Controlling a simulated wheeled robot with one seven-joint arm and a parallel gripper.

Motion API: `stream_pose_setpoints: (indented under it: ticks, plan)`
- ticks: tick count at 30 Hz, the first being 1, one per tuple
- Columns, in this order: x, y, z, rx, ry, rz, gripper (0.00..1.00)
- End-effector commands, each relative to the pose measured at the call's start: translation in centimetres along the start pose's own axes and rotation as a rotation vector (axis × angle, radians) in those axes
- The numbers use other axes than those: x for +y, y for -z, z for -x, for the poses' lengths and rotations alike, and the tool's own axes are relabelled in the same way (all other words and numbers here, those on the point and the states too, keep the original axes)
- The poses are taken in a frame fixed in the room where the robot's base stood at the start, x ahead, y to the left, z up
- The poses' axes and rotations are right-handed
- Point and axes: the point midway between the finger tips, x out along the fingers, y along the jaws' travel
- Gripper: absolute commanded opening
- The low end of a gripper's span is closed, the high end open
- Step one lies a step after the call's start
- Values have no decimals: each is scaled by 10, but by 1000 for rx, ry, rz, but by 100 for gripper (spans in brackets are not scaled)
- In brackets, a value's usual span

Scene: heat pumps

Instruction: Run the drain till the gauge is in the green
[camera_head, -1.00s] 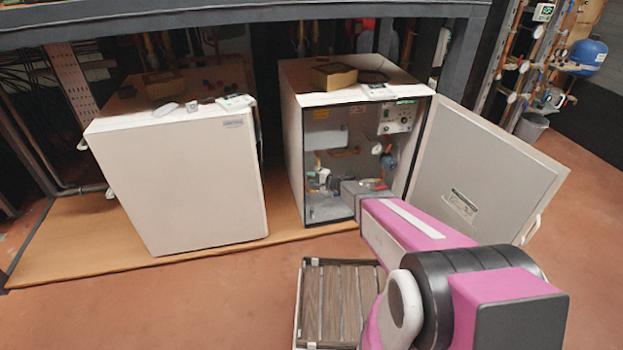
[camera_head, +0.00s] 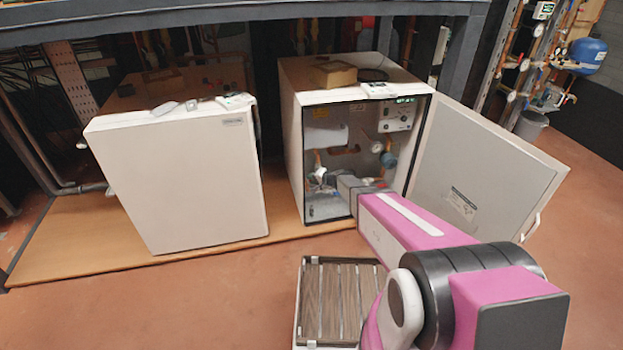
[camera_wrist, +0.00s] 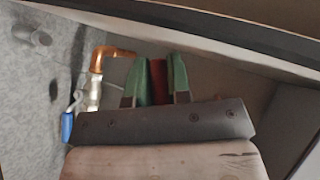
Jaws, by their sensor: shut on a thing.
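My gripper (camera_wrist: 157,80) shows green fingertips in the wrist view, closed on a red-brown piece (camera_wrist: 158,82) between them. Which part this piece belongs to is hidden by the gripper. To its left, a copper elbow (camera_wrist: 97,56) sits on a brass-coloured fitting, with a blue handle (camera_wrist: 67,127) beside it. In the head view my gripper reaches into the open heat pump cabinet (camera_head: 288,120), low in front of the pipework. A round white gauge (camera_head: 377,147) is inside on the right; its needle and coloured zones are too small to read.
The cabinet's open door (camera_head: 475,165) stands close to the right of my arm. A closed white unit (camera_head: 185,185) stands to the left. A slatted crate (camera_head: 312,300) is on the floor in front. A dark beam (camera_head: 200,22) crosses above.

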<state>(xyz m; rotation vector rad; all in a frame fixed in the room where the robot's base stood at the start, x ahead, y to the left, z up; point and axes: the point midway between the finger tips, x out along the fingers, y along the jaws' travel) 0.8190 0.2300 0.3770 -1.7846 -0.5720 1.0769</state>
Motion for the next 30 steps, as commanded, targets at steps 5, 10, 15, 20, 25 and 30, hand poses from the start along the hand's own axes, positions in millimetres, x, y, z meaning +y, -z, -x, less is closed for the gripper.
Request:
stream_pose_setpoints:
  ticks: [5, 10, 15, 20, 25, 30]
  plan:
    - [5, 0, 0, 22, -77, 77, 0]
    - [8, 1, 0, 37, -127, 126, 0]
    - [10, 2, 0, 44, -153, 152, 0]
    - [11, 2, 0, 46, -161, 159, 0]
    - [11, 2, 0, 46, -161, 159, 0]
    - [11, 2, 0, 46, -160, 158, 34]
